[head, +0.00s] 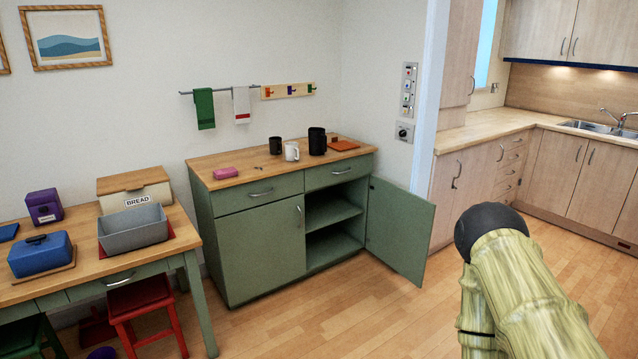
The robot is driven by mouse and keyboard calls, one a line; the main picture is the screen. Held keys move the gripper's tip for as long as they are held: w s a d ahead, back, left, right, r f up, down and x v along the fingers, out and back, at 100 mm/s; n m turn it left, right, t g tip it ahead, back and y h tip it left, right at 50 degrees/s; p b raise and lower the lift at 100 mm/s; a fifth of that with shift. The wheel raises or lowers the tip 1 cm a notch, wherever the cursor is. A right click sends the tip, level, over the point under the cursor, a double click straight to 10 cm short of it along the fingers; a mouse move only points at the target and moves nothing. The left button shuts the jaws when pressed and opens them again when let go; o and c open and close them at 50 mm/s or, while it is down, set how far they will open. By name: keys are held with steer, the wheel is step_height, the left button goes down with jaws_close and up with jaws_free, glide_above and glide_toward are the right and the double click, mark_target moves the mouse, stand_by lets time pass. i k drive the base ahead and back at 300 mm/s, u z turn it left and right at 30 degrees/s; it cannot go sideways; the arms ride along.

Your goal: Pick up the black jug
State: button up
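The black jug (317,141) stands upright on the wooden top of the green cabinet (255,243), towards the back right of that top. A smaller dark mug (275,146) and a white mug (291,152) stand to its left. An orange-brown flat item (343,145) lies just to its right. Part of my arm shows at the lower right, well apart from the jug. My gripper is not in view.
The cabinet's right door (400,232) stands open, jutting into the room. A pink item (227,172) lies on the cabinet top. A table (90,277) with a grey bin (133,228) and a red stool (145,307) are left. The floor in front is clear.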

mark_target(317, 138)
steer(key=u, duration=0.65)
steer(key=i, duration=3.3)
steer(key=z, duration=0.6)
